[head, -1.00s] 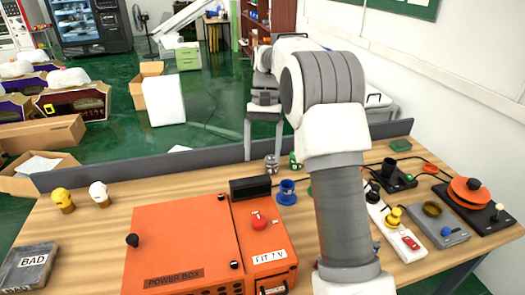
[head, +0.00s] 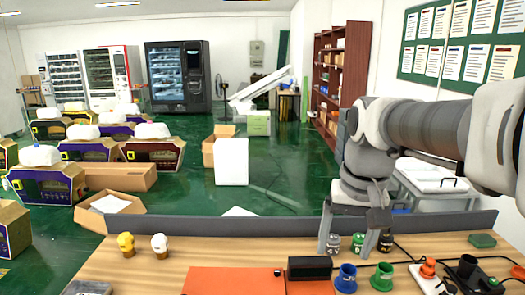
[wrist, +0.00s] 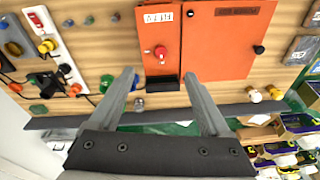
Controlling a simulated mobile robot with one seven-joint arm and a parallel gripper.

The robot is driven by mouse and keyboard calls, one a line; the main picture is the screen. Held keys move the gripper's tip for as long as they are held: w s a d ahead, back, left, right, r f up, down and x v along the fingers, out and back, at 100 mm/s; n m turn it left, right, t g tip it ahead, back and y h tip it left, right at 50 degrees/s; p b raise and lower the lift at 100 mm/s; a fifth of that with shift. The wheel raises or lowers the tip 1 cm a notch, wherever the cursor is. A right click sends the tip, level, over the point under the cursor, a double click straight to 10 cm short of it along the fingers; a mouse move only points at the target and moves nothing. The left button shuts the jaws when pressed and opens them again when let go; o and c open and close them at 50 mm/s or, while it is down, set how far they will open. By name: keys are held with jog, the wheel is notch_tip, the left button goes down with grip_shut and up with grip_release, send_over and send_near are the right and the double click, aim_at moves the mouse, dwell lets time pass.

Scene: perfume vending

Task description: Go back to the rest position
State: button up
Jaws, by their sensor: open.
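My gripper (head: 348,248) hangs fingers-down near the back edge of the wooden table in the head view. Its fingers are spread and nothing is between them. In the wrist view the open fingers (wrist: 159,76) frame a red knob on the orange box from above, with a clear gap to the table. My arm reaches in from the right in the head view. Small cans (head: 358,242) stand at the table's back edge behind the fingers.
An orange power box (head: 232,281) lies on the table, with a black block (head: 310,268) beside it. A low grey partition (head: 230,229) runs along the back edge. Yellow and white knobs (head: 159,246) stand left.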

jog(key=s+f+n+t, duration=0.1)
jog(key=s+f+t, duration=0.2)
jog(key=s, duration=0.8)
jog(key=shift+s+a+f+n+t, duration=0.15)
jog(key=shift+s+f+n+t, duration=0.25)
jog(key=shift+t, duration=0.1)
jog(key=shift+w+r, duration=0.1)
